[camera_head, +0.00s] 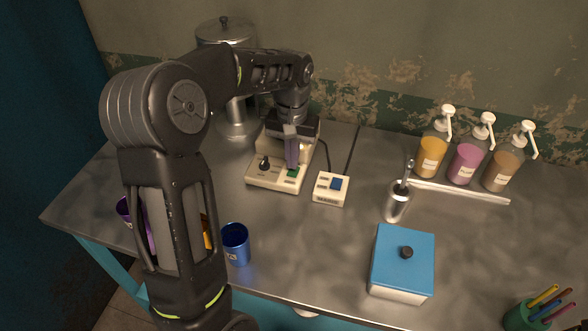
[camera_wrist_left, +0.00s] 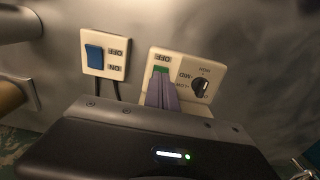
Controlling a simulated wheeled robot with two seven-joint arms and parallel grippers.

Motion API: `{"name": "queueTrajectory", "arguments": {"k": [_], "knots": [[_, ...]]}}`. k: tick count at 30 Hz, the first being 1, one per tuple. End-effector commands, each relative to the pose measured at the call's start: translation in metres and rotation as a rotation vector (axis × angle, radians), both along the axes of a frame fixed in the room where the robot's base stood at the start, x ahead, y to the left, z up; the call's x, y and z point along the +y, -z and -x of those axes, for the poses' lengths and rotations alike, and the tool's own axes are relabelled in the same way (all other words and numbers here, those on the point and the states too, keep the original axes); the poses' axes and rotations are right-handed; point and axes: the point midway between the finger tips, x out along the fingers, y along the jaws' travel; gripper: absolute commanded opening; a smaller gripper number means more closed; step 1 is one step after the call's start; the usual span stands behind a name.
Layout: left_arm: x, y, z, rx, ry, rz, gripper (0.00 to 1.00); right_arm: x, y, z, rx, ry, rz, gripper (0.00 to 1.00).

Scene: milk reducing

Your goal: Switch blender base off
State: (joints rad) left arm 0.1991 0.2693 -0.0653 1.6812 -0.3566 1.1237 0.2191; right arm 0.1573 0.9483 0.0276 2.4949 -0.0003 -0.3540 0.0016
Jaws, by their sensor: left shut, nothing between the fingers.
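The cream blender base (camera_head: 263,181) stands on the metal table at the centre of the head view. Its front panel has a black knob and a green switch (camera_head: 292,173). The panel (camera_wrist_left: 208,70) also shows in the wrist view, with an upside-down OFF label beside the green switch (camera_wrist_left: 161,69). My left gripper (camera_head: 292,166) is over the base with its fingers shut and empty. The fingertips (camera_wrist_left: 160,80) are right at the green switch and partly cover it; I cannot tell whether they touch it. My right gripper is out of view.
A small cream box with a blue switch (camera_head: 337,184) sits just right of the base. A metal cup (camera_head: 397,206), a blue-lidded box (camera_head: 402,250) and pump bottles (camera_head: 466,164) stand farther right. A blue cup (camera_head: 235,246) is near the front edge by my arm.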

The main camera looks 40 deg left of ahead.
Motion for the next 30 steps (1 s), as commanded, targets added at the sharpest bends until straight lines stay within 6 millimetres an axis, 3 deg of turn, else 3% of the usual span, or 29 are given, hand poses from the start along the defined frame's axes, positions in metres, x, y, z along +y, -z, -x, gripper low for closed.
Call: {"name": "queueTrajectory", "arguments": {"k": [30], "knots": [[0.0000, 0.0061, 0.0001, 0.001, 0.000, 0.000, 0.00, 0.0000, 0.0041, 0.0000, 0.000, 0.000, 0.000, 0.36]]}}
